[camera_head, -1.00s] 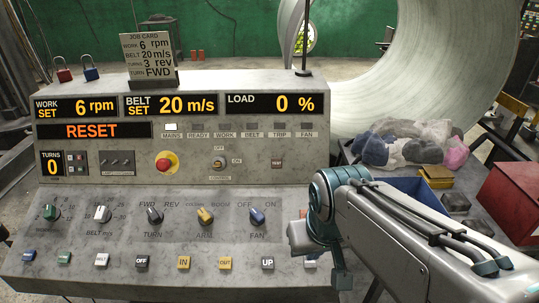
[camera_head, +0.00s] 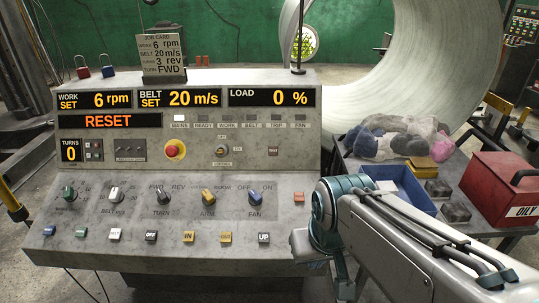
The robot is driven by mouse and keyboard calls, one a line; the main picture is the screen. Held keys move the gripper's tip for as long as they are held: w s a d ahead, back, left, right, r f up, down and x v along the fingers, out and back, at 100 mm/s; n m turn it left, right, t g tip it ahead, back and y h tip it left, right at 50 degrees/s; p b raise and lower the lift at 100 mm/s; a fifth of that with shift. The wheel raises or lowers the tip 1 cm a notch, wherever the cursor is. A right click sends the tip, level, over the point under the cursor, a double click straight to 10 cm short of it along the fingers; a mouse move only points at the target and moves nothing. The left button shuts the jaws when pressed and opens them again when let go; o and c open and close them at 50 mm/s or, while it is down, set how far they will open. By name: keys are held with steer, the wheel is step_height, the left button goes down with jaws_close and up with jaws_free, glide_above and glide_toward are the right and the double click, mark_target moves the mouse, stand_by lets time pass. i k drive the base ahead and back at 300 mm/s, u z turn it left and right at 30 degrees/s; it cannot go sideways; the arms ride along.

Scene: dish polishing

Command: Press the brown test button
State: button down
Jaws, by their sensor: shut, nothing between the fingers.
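The test button (camera_head: 273,151) is a small square button with tiny lettering on a brownish plate, on the upright face of the grey control console (camera_head: 215,182). It sits right of the control knob, below the row of indicator lamps. Nothing covers it. My arm (camera_head: 400,235) reaches in from the lower right, with its teal joint in front of the console's lower right corner. The fingers of my gripper cannot be made out; the end of the arm is hidden behind or below its own links. No part of my arm touches the test button in this view.
A red emergency knob (camera_head: 174,150) and a control knob (camera_head: 221,151) sit left of the test button. A reddish button (camera_head: 299,197) is on the sloping panel near my arm. Right of the console, a table holds cloths (camera_head: 400,137), a blue tray (camera_head: 404,182) and a red box (camera_head: 505,188).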

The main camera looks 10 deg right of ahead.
mark_target(273, 150)
steer(key=k, duration=0.1)
steer(key=z, duration=0.8)
steer(key=i, duration=0.65)
